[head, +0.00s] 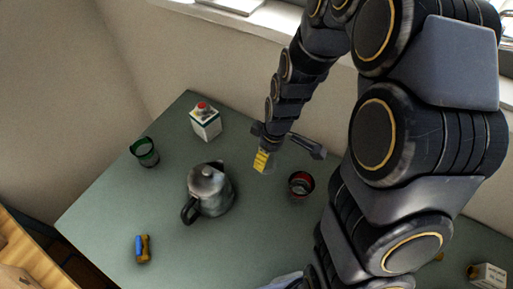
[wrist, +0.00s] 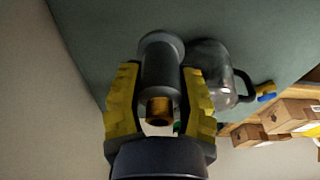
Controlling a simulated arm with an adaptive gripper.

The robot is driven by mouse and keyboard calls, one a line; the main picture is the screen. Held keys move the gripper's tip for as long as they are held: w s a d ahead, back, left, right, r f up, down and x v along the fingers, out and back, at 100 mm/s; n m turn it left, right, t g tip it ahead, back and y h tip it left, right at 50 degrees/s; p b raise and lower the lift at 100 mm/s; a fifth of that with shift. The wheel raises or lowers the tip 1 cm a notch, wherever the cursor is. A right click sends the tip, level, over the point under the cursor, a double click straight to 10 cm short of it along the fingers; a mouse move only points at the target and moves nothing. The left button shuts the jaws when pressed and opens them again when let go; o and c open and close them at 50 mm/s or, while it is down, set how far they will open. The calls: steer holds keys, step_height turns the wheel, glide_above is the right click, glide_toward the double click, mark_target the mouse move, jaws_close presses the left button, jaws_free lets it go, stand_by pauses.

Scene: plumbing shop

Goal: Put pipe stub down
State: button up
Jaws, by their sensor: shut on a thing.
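The pipe stub (wrist: 161,66) is a dark grey cylinder with a copper-coloured end in the wrist view. My gripper (wrist: 160,88) has its yellow fingers on either side of the stub, shut on it. In the head view my gripper (head: 262,161) points down over the right part of the green table (head: 165,250), between the kettle and a red-rimmed cup. The stub cannot be made out clearly in the head view. I cannot tell whether it touches the table.
A metal kettle (head: 208,188) stands left of my gripper, and the red-rimmed cup (head: 301,184) is close on the right. A carton (head: 205,122), a green glass (head: 145,152) and a blue-and-yellow item (head: 142,248) are farther left. The table's front middle is clear.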

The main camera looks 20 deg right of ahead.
steer(key=w+f, duration=0.2)
steer(key=w, duration=0.1)
steer(key=w+f, duration=0.5)
steer(key=w, duration=0.1)
steer(key=shift+w+d+f, duration=0.15)
steer(key=shift+w+d, duration=0.05)
steer(key=shift+w, duration=0.1)
steer(key=shift+w+f, duration=0.3)
steer(key=shift+f, duration=1.7)
steer(key=shift+f, duration=0.15)
steer(key=o, duration=1)
